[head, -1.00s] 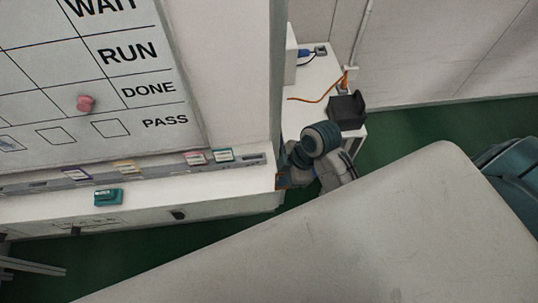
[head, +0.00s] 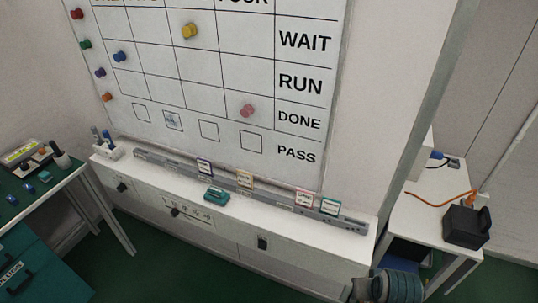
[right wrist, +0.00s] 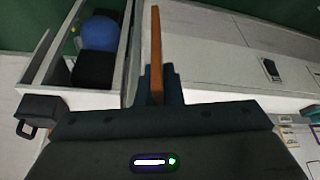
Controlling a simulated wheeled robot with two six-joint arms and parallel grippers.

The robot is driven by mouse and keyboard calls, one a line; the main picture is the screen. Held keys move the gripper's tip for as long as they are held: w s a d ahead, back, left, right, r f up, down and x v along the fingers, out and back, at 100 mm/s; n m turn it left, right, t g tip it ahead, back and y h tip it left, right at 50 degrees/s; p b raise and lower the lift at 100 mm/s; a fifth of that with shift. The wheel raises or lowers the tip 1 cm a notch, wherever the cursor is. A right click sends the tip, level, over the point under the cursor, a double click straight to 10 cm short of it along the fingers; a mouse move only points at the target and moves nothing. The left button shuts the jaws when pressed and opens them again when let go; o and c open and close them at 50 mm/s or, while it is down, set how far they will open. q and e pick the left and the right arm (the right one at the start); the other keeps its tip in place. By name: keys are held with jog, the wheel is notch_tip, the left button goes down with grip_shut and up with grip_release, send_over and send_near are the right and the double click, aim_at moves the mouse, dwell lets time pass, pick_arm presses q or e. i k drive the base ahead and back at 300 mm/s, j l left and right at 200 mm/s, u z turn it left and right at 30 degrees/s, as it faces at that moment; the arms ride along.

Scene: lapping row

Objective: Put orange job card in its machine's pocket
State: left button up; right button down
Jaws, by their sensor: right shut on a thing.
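In the right wrist view my right gripper (right wrist: 158,92) is shut on the orange job card (right wrist: 156,45), which is seen nearly edge-on and stands out beyond the fingertips. In the head view only a rounded part of my right arm shows at the bottom edge; the card is hidden there. I cannot make out the machine's pocket in either view. My left gripper is in neither view.
A whiteboard (head: 225,75) with magnets hangs above a white cabinet (head: 150,190). Its rail holds several cards, and a teal eraser (head: 216,194) lies before it. A side table (head: 408,215) with a black box (head: 466,227) stands right. Green floor is clear in front.

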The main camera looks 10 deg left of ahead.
aim_at(341, 250)
jog(key=j+u, duration=0.1)
jog(key=j, duration=0.5)
jog(key=i+j+u, duration=0.1)
jog(key=j, duration=0.5)
jog(key=i+j, duration=0.1)
jog(key=j, duration=0.45)
jog(key=i+j+u, duration=0.15)
jog(key=j, duration=0.45)
jog(key=i+j, duration=0.2)
jog(key=j, duration=0.2)
jog(key=i+j+u, duration=0.15)
jog(key=j, duration=0.25)
jog(key=i, duration=0.25)
